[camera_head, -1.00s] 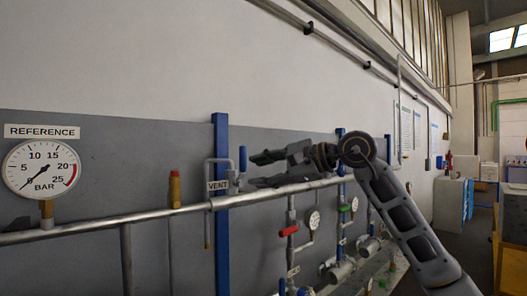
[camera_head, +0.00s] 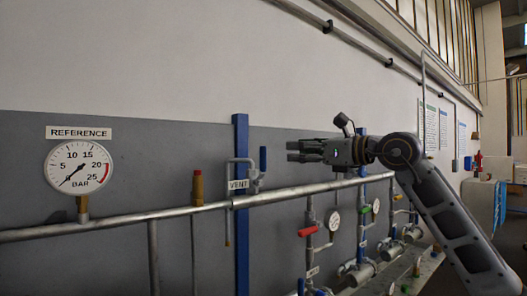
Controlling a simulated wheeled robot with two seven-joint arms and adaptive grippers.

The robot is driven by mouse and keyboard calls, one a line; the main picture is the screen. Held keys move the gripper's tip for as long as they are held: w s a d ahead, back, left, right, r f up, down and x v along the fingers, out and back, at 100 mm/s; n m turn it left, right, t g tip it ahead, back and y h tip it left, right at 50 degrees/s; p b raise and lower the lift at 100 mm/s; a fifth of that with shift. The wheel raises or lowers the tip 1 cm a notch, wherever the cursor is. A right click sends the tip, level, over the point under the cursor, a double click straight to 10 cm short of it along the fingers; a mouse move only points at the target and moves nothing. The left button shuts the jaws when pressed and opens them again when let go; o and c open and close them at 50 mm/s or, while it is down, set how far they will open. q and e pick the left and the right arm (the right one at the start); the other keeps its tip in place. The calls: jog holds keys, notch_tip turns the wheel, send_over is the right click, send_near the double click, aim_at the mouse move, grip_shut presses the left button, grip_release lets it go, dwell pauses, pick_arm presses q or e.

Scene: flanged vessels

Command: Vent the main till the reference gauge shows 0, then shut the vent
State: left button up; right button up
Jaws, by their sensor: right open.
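The reference gauge (camera_head: 79,167) is a white round dial at the left. Its needle points to the lower left, at or close to the 0 end, where the figure is hard to read. The vent valve has a blue lever handle (camera_head: 263,160) standing upright, beside the VENT label (camera_head: 238,184) on the main pipe (camera_head: 300,191). My right gripper (camera_head: 291,151) is to the right of the handle, with its fingers pointing left towards it. It is open and empty, with a gap between fingertips and handle. My left gripper is out of view.
A brass relief fitting (camera_head: 198,188) stands on the pipe between gauge and vent. A blue post (camera_head: 242,235) runs behind the vent.

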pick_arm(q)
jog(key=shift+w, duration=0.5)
pick_arm(e)
jog(key=shift+m, duration=0.9)
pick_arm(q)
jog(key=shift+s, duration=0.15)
